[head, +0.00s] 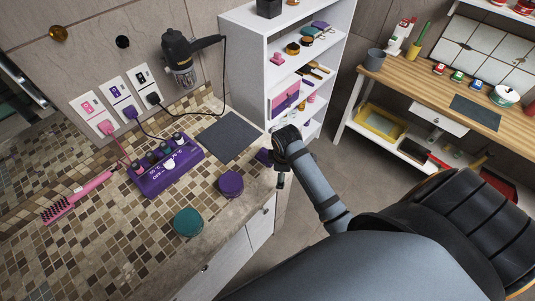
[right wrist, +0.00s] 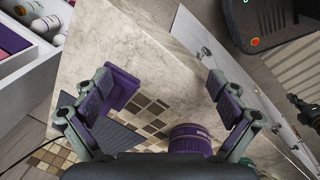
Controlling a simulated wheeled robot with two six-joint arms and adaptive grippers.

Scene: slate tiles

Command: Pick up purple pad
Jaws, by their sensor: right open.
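The purple pad (head: 263,157) is a small dark purple block at the right end of the tiled counter, partly beside my right gripper in the head view. In the right wrist view the purple pad (right wrist: 122,88) lies close to the inner side of the left finger; whether they touch I cannot tell. My right gripper (head: 279,168) is over the counter's edge. In the right wrist view the right gripper (right wrist: 160,82) is open, its fingers wide apart with nothing held between them. My left gripper is not in the head view.
A round purple container (head: 230,184) and a teal one (head: 188,222) stand near the counter's front edge. A dark mat (head: 230,137) lies behind the pad. A purple control box (head: 165,170) and pink brush (head: 76,198) lie left. A white shelf (head: 252,62) stands behind.

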